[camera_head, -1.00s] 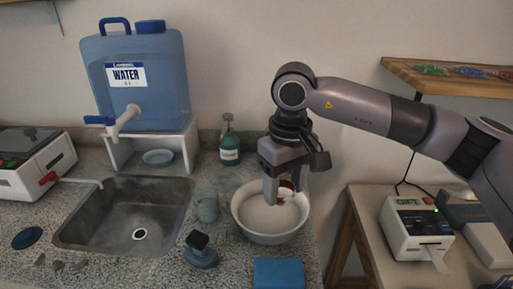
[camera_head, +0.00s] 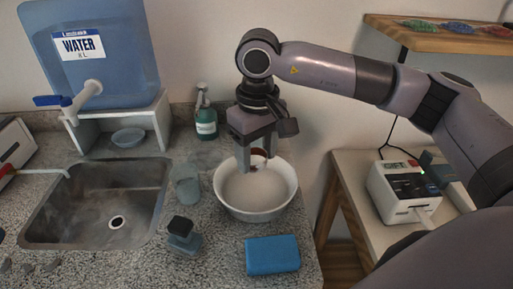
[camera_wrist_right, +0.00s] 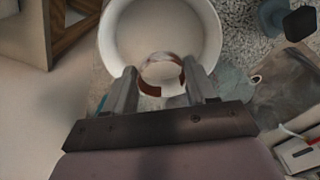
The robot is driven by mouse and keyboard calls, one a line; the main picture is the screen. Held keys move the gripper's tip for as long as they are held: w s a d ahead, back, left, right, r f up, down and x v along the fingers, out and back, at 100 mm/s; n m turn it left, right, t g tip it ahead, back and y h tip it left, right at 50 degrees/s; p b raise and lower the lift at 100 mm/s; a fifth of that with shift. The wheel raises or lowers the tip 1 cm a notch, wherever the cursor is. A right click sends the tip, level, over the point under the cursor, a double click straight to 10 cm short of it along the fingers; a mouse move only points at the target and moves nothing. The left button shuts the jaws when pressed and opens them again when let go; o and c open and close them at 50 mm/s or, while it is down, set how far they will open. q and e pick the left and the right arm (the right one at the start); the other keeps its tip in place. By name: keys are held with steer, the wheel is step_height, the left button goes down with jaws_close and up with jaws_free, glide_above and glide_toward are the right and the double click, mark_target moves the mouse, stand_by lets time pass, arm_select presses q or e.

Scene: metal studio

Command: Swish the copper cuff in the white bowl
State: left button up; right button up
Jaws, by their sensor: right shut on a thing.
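The white bowl (camera_head: 256,208) stands on the speckled counter, right of the sink. My right gripper (camera_head: 257,166) reaches down over the bowl's back part. It is shut on the copper cuff (camera_head: 259,153), a reddish-brown open ring. In the right wrist view the cuff (camera_wrist_right: 146,88) shows between the two fingers, overlapping the near rim of the bowl (camera_wrist_right: 112,38). The fingers hide part of the cuff in the head view, and I cannot tell whether it touches the bowl's contents. My left gripper is not in view.
A blue sponge-like block (camera_head: 272,255), a dark-capped blue object (camera_head: 183,238) and a cup (camera_head: 186,186) stand near the bowl. A green bottle (camera_head: 206,122) is behind. The sink (camera_head: 98,205) and water jug (camera_head: 95,60) are left. A device (camera_head: 405,192) sits on the side table.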

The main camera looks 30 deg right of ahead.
mark_target(256, 194)
steer(key=shift+f+b, duration=0.7)
steer(key=shift+f, duration=0.7)
step_height(256, 194, down, 5)
steer(key=b, duration=0.4)
steer(key=shift+r, duration=0.15)
steer(key=shift+f+b, duration=0.35)
steer(key=shift+b, duration=0.2)
